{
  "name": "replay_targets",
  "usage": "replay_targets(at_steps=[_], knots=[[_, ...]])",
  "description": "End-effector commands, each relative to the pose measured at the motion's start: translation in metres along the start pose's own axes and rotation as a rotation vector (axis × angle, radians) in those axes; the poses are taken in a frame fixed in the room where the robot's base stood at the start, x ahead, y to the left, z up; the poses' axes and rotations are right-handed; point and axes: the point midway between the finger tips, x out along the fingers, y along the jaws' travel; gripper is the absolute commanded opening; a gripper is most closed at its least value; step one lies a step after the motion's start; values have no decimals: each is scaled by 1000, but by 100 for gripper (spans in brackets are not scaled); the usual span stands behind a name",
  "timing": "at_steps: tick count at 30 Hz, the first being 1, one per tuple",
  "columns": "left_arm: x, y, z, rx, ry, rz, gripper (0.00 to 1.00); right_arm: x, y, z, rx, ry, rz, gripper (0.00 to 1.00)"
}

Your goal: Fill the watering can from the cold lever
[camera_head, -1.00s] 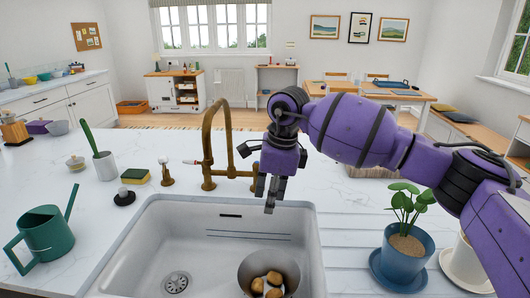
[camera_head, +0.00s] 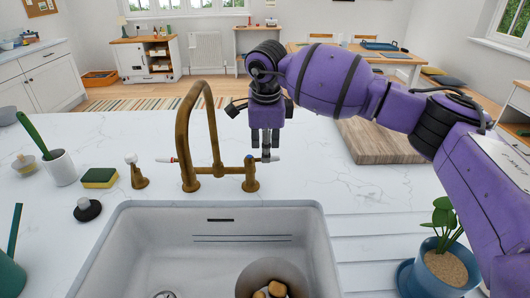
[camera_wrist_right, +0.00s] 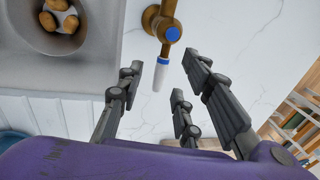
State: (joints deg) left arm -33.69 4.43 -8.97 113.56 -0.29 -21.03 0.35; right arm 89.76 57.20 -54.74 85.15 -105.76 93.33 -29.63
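The brass tap (camera_head: 206,130) stands behind the sink, its spout arching up. Its right lever, with a white tip and a blue mark, is the cold lever (camera_wrist_right: 173,34); in the head view its brass base (camera_head: 250,178) shows. The left lever (camera_head: 167,160) has a red mark. My right gripper (camera_head: 265,155) points down beside the cold lever. In the right wrist view the right gripper (camera_wrist_right: 160,98) is open, with the white tip between its fingers; contact is not clear. The green watering can (camera_head: 10,272) is cut off at the left edge. My left gripper is out of view.
The white sink (camera_head: 180,245) holds a grey bowl (camera_head: 262,270) with several potatoes. A sponge (camera_head: 100,178), a soap pump (camera_head: 137,172) and a black stopper (camera_head: 87,210) lie left of the tap. A wooden board (camera_head: 380,145) and potted plant (camera_head: 445,262) are right.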

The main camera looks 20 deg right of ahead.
Motion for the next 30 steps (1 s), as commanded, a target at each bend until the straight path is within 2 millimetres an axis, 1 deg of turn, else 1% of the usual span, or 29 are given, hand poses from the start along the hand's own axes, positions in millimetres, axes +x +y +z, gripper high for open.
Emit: replay_targets(at_steps=[1,3,6,9,15,16,17,23,24,30], knots=[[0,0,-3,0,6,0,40,8,0,0,1,1,2,33],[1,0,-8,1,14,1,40,16,0,0,0,1,1,33],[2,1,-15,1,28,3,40,23,0,0,0,0,0,33],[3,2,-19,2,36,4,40,27,0,0,0,0,0,33],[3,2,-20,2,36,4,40,27,0,0,0,0,0,33],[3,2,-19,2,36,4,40,27,0,0,0,0,0,32],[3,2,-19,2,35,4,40,27,0,0,0,0,0,28],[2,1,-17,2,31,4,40,27,0,0,-1,0,0,2],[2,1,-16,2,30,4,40,27,0,0,-1,0,1,0],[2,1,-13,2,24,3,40,27,1,1,-3,0,3,0]])
